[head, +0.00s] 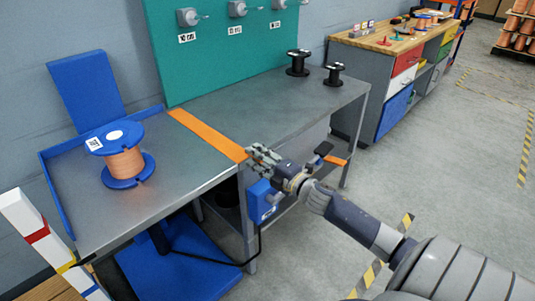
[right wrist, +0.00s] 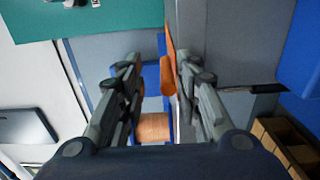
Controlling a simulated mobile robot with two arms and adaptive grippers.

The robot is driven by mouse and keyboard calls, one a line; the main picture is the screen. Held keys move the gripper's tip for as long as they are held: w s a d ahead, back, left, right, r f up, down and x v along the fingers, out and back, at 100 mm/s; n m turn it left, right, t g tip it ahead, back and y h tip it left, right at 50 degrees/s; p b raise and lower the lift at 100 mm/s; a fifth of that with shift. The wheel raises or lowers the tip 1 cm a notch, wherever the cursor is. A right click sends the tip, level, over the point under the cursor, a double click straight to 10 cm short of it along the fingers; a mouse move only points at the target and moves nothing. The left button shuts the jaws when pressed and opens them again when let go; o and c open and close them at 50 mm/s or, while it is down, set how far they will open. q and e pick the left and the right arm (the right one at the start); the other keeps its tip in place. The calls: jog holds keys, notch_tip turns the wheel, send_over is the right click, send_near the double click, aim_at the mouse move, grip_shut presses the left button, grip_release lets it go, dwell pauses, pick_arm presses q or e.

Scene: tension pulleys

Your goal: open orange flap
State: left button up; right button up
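The orange flap (head: 208,135) is a narrow strip lying across the grey metal workbench in the head view, its near end at the bench's front edge. My right gripper (head: 262,156) is at that near end. In the right wrist view an orange edge (right wrist: 169,70) shows between the fingers of my right gripper (right wrist: 158,65), close to the right-hand finger. The fingers are apart; I cannot tell whether they touch the flap. My left gripper is not in view.
A blue spool of copper wire (head: 125,163) stands on the bench (head: 180,180) left of the flap. Two black spools (head: 298,62) stand at the back right. A blue box (head: 262,203) hangs at the bench front, below my right gripper. A teal panel (head: 215,50) rises behind.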

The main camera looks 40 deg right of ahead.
jog(key=s+d, duration=0.1)
jog(key=s, duration=1)
jog(key=shift+s, duration=0.35)
jog(key=shift+f, duration=0.15)
